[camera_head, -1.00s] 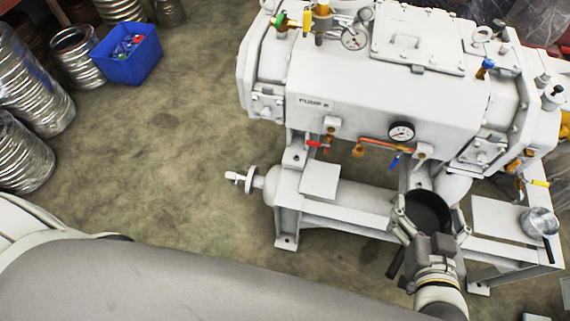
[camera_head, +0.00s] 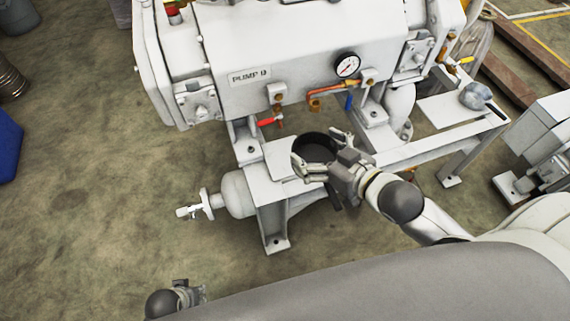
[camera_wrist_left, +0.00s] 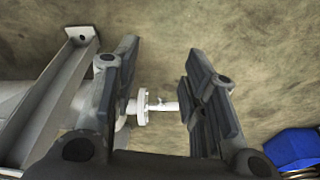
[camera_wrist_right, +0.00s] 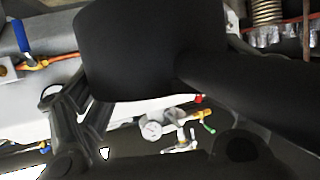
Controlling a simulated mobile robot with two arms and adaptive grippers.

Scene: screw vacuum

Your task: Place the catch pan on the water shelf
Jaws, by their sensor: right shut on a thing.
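The black catch pan (camera_head: 318,146) is in my right gripper (camera_head: 312,162), whose fingers close around its side. Its dark handle hangs down below the fingers in the head view. The right wrist view shows the pan's dark body (camera_wrist_right: 150,55) and thick handle close up. The pan overlaps the right part of a flat white plate (camera_head: 280,165) on the pump frame, likely the water shelf. I cannot tell if it touches the plate. My left gripper (camera_head: 200,293) is low at the bottom left of the head view. Its fingers (camera_wrist_left: 160,95) are apart and empty in the left wrist view.
The white pump (camera_head: 280,45) stands behind the pan, with a gauge (camera_head: 347,65) and a red-handled valve (camera_head: 270,122). A silver pan (camera_head: 475,96) sits on another plate (camera_head: 445,110) at right. A blue bin (camera_wrist_left: 295,148) stands on the floor.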

